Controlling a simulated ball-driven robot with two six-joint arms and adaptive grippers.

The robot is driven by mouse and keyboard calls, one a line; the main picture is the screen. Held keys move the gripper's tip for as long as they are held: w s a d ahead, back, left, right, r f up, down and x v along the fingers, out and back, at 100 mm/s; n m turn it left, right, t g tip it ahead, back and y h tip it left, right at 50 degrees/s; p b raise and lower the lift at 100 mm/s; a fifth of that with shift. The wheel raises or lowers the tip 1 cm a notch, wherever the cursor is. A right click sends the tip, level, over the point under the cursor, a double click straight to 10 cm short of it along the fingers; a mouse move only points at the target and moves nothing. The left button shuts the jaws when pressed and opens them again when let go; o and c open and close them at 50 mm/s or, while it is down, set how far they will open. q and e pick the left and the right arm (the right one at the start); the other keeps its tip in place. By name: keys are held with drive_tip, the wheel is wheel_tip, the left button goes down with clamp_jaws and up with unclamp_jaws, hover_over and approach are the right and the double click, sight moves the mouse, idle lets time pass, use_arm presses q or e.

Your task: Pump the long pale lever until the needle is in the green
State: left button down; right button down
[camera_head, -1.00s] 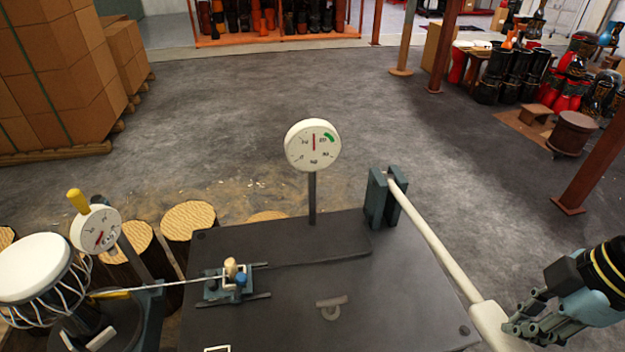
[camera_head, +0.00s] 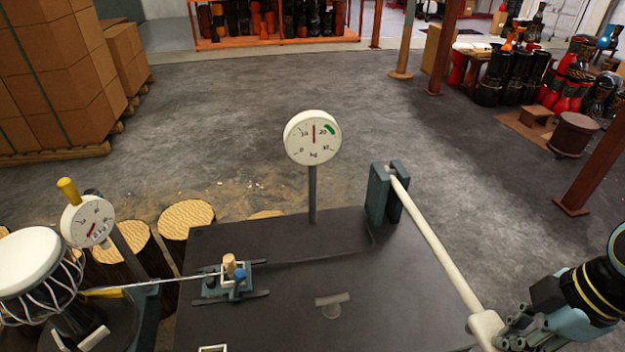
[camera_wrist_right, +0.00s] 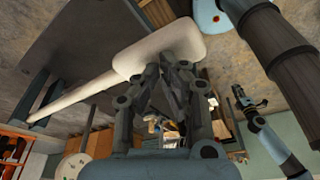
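The long pale lever (camera_head: 432,240) runs from a blue-grey bracket (camera_head: 385,195) to a thick pale handle at lower right. My right gripper (camera_head: 505,332) is at this handle; the wrist view shows its fingers (camera_wrist_right: 172,72) drawn in on the handle (camera_wrist_right: 160,48), partly hiding its edge. The round white gauge (camera_head: 312,137) stands on a post behind the lever. Its red needle points straight up, just left of the green mark (camera_head: 329,128). My left gripper (camera_wrist_right: 246,101) looks small at the right of the wrist view; its opening is unclear.
The lever's bracket stands on a dark table (camera_head: 280,320) with a small clamp (camera_head: 232,278). A white-topped drum (camera_head: 30,260) and a smaller gauge (camera_head: 88,221) stand at left. Log stools (camera_head: 187,215) sit behind the table. Open floor lies beyond.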

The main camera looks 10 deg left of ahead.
wheel_tip(320, 180, down, 13)
drive_tip(key=b, duration=0.7)
wheel_tip(320, 180, up, 10)
drive_tip(key=p, duration=1.1)
drive_tip(key=shift+w+r, duration=0.1)
drive_tip(key=shift+r, duration=0.05)
drive_tip(key=v, duration=0.2)
drive_tip(key=a+v, duration=0.1)
drive_tip(key=v, duration=0.4)
drive_tip(key=shift+a+r, duration=0.2)
drive_tip(key=shift+r, duration=0.4)
drive_tip(key=shift+s+r, duration=0.25)
drive_tip(key=shift+r, duration=0.3)
